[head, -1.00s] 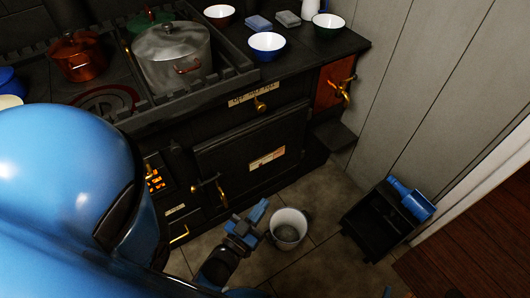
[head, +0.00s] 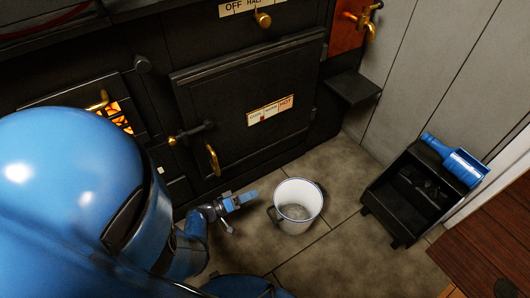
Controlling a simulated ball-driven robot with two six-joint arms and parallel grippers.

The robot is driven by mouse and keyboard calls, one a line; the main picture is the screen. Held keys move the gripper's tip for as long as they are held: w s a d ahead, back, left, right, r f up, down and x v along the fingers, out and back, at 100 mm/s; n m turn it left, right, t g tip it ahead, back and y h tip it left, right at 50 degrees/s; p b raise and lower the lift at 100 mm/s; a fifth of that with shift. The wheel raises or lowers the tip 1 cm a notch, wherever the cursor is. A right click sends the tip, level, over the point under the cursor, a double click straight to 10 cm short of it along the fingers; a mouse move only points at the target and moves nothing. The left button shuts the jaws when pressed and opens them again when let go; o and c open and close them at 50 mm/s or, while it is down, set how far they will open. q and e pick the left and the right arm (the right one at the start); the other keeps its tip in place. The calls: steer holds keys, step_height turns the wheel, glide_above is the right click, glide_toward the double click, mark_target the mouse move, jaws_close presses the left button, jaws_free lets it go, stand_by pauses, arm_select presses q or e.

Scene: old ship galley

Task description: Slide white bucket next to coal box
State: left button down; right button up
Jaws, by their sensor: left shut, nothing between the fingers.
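The white bucket (head: 312,202) stands upright on the tiled floor in front of the stove, with a dark rim and a dark handle at its left side. The coal box (head: 405,225) is a black open box on the floor to the right, near the wall. A stretch of bare floor lies between bucket and box. My left gripper (head: 238,203) is shut and empty, just left of the bucket, with a small gap visible between them. My right gripper cannot be made out.
The black stove (head: 225,105) borders the floor at the back, with a glowing grate (head: 118,116). A dark ledge (head: 353,86) juts out right of it. Wooden flooring (head: 490,240) begins at lower right.

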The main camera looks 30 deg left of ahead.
arm_select(q)
steer(key=s+a+f+n+g+h+b, duration=0.2)
steer(key=s+a+f+n+b, duration=0.1)
steer(key=s+a+f+b, duration=0.25)
steer(key=n, duration=0.1)
glide_toward(277, 198)
steer(key=w+f, duration=0.2)
steer(key=w, duration=0.2)
steer(key=shift+s+d+r+h, duration=0.1)
steer(key=shift+d+r+h, duration=0.05)
steer(key=shift+d, duration=0.4)
steer(key=shift+s+d+r+h, duration=0.1)
steer(key=shift+d+r+h, duration=0.05)
steer(key=shift+d, duration=0.4)
steer(key=shift+w+d, duration=0.15)
steer(key=shift+d, duration=0.6)
arm_select(e)
step_height(277, 198, down, 7)
steer(key=m+h, duration=0.1)
steer(key=shift+s+r, duration=0.15)
steer(key=shift+s, duration=0.3)
